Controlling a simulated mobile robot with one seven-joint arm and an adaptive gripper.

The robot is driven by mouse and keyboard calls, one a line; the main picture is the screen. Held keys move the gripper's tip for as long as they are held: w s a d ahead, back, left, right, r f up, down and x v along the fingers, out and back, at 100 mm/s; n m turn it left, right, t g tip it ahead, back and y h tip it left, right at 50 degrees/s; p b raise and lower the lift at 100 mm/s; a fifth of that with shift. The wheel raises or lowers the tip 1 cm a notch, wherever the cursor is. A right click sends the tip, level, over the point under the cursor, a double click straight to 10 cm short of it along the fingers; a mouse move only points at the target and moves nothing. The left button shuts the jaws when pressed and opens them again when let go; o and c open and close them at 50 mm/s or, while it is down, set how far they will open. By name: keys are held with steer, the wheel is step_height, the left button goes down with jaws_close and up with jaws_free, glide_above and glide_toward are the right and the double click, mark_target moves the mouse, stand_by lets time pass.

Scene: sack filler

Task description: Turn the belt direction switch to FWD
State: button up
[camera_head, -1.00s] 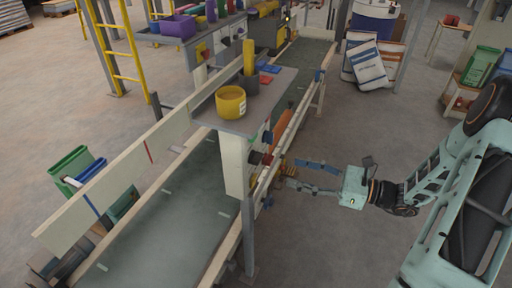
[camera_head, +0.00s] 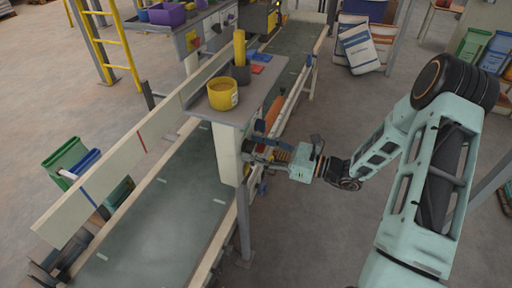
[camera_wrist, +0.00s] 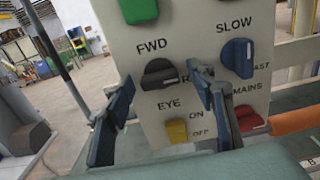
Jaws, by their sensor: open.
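The belt direction switch is a black knob (camera_wrist: 160,74) on the pale control panel (camera_wrist: 192,28) in the wrist view. FWD is printed above it. An R shows at its right, the rest of that label hidden behind my right finger. The knob's bar lies nearly level; which end is the pointer I cannot tell. My gripper (camera_wrist: 162,80) is open, one blue-black finger on each side of the knob; contact is not clear. In the head view my gripper (camera_head: 258,147) is at the panel post's right side, and the switch cannot be made out.
Close by on the panel are a blue SLOW knob (camera_wrist: 238,58), a red MAINS knob (camera_wrist: 250,120), a yellow EYE knob (camera_wrist: 176,131) and a green button (camera_wrist: 138,10). A yellow tub (camera_head: 222,94) stands on the shelf above. The conveyor belt (camera_head: 165,215) runs alongside.

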steer(key=shift+c, duration=0.2)
steer(key=c, duration=1.1)
steer(key=shift+b, duration=0.3)
steer(key=n+b, duration=1.8)
steer(key=b, duration=0.3)
steer(key=shift+f, duration=0.1)
